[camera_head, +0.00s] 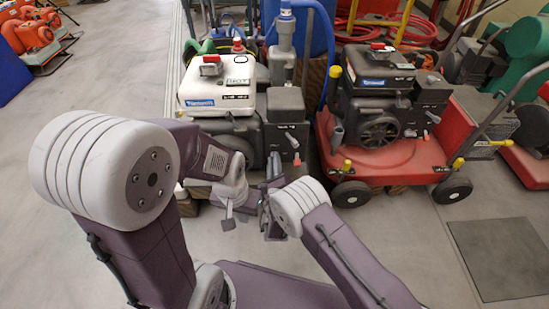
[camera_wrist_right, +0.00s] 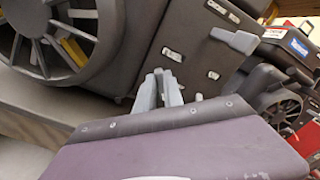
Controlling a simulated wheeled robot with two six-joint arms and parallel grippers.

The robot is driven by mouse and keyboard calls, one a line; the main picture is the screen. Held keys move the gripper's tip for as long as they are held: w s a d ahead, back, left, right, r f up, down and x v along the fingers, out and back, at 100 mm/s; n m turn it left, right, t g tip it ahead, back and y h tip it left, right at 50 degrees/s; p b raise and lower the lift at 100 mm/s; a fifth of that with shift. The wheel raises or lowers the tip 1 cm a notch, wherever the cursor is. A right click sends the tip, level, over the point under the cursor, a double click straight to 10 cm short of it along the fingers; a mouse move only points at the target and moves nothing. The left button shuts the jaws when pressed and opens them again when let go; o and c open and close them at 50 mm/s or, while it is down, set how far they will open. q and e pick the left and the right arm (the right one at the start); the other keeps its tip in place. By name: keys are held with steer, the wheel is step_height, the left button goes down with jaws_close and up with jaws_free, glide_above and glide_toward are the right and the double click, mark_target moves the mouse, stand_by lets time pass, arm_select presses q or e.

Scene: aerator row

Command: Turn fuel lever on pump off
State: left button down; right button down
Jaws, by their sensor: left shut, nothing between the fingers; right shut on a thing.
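The pump (camera_head: 215,98) has a white tank on top and a dark engine body. Its dark side panel (camera_wrist_right: 200,68) fills the middle of the right wrist view. A grey lever (camera_wrist_right: 235,40) sticks out of this panel, clear of my fingers. My right gripper (camera_wrist_right: 160,88) is shut at the panel's lower edge on a small grey part, seemingly another lever, mostly hidden between the fingers. In the head view my right gripper (camera_head: 272,172) is in front of the pump. My left gripper (camera_head: 228,219) is shut and empty, lower, over the floor in front of the pump.
A red wheeled machine (camera_head: 378,160) with a black engine stands close to the right of the pump. A blue barrel (camera_head: 318,45) and hoses are behind. Orange machines (camera_head: 30,35) stand at the far left. The floor at left is clear, and a dark mat (camera_head: 500,258) lies at right.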

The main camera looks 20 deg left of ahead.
steer(key=n+p, duration=0.2)
steer(key=n, duration=0.3)
steer(key=shift+a+f+n, duration=0.1)
steer(key=shift+f+n, duration=0.05)
steer(key=shift+n, duration=0.15)
steer(key=shift+f+n+p, duration=0.2)
steer(key=shift+n+p, duration=0.7)
steer(key=shift+n, duration=1.4)
steer(key=shift+f, duration=0.1)
steer(key=c, duration=1.5)
jaws_free()
steer(key=shift+o, duration=0.2)
steer(key=shift+s, duration=0.1)
steer(key=p+v, duration=0.5)
steer(key=v, duration=0.4)
